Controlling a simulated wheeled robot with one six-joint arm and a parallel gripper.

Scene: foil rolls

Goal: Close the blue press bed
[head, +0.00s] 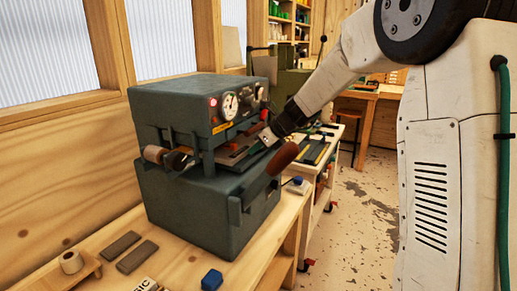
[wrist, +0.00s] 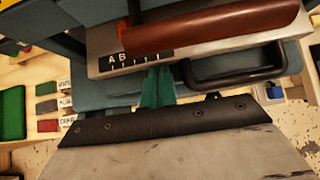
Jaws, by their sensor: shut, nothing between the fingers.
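The blue-grey press (head: 205,200) stands on the wooden bench by the wall. Its bed (head: 236,155) shows as a grey plate in the gap between upper and lower housings, its front edge sticking out. In the wrist view the bed's front edge (wrist: 190,62) carries an "AB" label, with a brown wooden handle (wrist: 215,25) above it. The brown handle also shows in the head view (head: 283,158). My gripper (wrist: 157,88) has green fingers, shut and empty, at the bed's front edge by the label. I cannot tell whether they touch it. In the head view my arm hides the fingertips.
A black bar handle (wrist: 245,80) lies right of the fingers. A cart (head: 322,150) stands beyond the press. Floor (head: 365,200) is clear at right.

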